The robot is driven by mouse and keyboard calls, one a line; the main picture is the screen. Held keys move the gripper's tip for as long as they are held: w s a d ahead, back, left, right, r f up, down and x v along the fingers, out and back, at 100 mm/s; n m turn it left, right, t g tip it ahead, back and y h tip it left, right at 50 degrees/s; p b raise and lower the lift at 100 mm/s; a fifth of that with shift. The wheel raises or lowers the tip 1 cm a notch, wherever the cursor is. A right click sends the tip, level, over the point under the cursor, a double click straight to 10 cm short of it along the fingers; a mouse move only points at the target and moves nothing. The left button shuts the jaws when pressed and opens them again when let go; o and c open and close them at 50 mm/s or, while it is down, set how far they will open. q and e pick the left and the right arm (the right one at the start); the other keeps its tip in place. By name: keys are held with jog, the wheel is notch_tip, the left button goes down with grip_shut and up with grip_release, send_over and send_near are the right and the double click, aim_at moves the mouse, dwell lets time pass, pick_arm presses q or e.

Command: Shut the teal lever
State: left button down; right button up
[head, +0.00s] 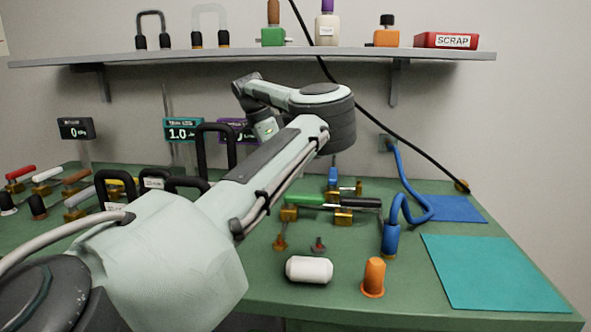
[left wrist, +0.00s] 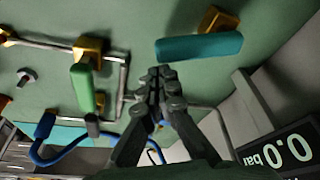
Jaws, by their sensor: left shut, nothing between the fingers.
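The teal lever (left wrist: 198,47) shows in the left wrist view as a teal handle beside a brass valve body (left wrist: 217,20). In the head view I cannot make it out; my own arm covers the middle of the bench. My left gripper (left wrist: 156,82) is shut and empty. In the left wrist view its fingertips lie just below the left end of the teal handle in the picture; I cannot tell whether they touch. In the head view its fingers are hidden behind my forearm. My right gripper is in neither view.
A green-handled lever (left wrist: 83,88) and pipes lie close by. A teal display (head: 183,130) reads 1.0. The teal mat (head: 495,272) is clear.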

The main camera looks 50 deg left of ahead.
pick_arm(q)
jog(key=shift+s+a, duration=0.3)
jog(key=shift+s, duration=0.45)
jog(key=shift+s+a, duration=0.3)
jog(key=shift+s, duration=0.4)
jog(key=shift+s+a, duration=0.15)
jog(key=shift+s, duration=0.05)
